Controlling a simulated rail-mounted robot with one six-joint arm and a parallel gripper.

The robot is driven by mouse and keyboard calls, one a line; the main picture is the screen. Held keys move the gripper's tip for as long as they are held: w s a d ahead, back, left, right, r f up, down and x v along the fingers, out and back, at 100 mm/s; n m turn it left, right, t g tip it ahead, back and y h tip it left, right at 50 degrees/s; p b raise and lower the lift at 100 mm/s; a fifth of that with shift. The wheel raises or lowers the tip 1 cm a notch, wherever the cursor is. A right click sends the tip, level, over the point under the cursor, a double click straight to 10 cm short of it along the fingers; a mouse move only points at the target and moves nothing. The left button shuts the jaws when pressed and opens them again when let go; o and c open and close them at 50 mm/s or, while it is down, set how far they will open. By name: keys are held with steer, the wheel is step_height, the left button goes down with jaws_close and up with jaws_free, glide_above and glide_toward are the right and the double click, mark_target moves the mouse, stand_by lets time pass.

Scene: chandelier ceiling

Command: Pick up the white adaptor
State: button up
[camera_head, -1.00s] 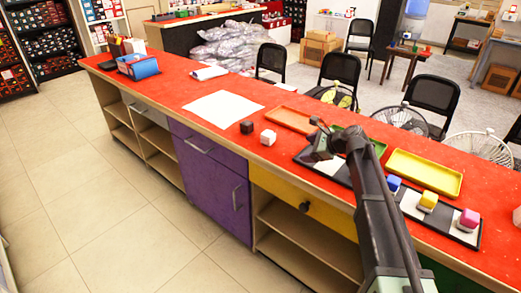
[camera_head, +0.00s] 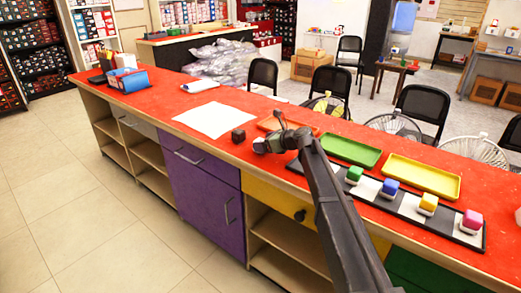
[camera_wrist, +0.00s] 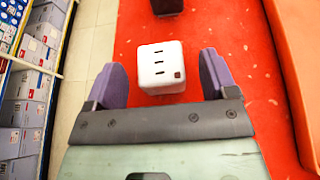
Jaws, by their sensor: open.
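The white adaptor (camera_wrist: 161,62) is a small white cube with dark slots on top and a dark reddish square mark. It stands on the red counter (camera_wrist: 225,30). In the wrist view my gripper (camera_wrist: 163,80) is open, with one purple finger on each side of the adaptor and a gap on both sides. The fingers are not closed on it. In the head view my gripper (camera_head: 272,143) is low over the counter at the adaptor (camera_head: 259,146), which is partly hidden by it.
A dark cube (camera_head: 238,134) stands just beyond the adaptor. An orange tray (camera_head: 284,122) lies close on the right, then a green tray (camera_head: 350,150) and a yellow tray (camera_head: 422,176). Several coloured cubes stand on a black-and-white strip (camera_head: 408,205). White paper (camera_head: 217,119) lies left.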

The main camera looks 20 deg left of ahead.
steer(key=shift+x, duration=1.15)
steer(key=shift+d, duration=0.1)
steer(key=shift+c, duration=0.3)
steer(key=c, duration=1)
steer(key=shift+o, duration=0.2)
steer(key=shift+r, duration=0.1)
step_height(320, 180, up, 20)
steer(key=p, duration=2)
